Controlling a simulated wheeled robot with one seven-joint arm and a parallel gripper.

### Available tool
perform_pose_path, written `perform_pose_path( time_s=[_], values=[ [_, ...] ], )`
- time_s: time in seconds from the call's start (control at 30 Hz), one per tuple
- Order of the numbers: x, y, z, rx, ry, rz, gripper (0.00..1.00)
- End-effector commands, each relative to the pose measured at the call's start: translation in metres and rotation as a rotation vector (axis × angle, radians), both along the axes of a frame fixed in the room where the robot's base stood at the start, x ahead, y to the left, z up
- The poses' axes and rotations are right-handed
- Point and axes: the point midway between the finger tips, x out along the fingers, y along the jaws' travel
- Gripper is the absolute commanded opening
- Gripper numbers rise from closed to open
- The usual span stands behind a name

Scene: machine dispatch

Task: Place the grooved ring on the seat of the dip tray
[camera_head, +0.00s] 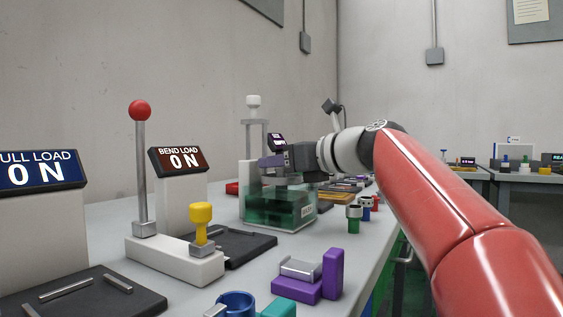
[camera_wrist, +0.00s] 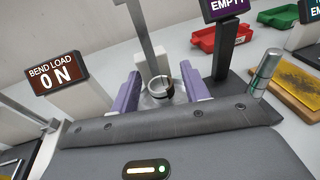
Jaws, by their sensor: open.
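In the wrist view, a silver ring (camera_wrist: 161,89) with a dark line around it, which looks like the grooved ring, sits between the purple fingers of my gripper (camera_wrist: 160,86). The fingers are open, with a gap on both sides of the ring. A pale round support shows under the ring; I cannot tell whether it is the seat. In the head view my gripper (camera_head: 269,163) is at the top of a clear green tank (camera_head: 266,210). A grey column with a white knob (camera_head: 253,101), seemingly part of the dip tray, rises behind it. The ring is hidden there.
A display reading EMPTY (camera_wrist: 229,6) stands close to the right finger. In the head view a lever with a red knob (camera_head: 139,111) and a purple fixture (camera_head: 306,283) stand nearer.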

Motion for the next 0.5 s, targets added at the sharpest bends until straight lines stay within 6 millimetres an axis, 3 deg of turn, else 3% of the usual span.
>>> perform_pose_path(
  time_s=[0.23,0.5],
  values=[
    [-0.011,-0.011,0.005,0.0,0.0,-0.003,0.46],
    [-0.052,-0.052,0.014,-0.001,-0.001,-0.004,0.46]
  ],
)
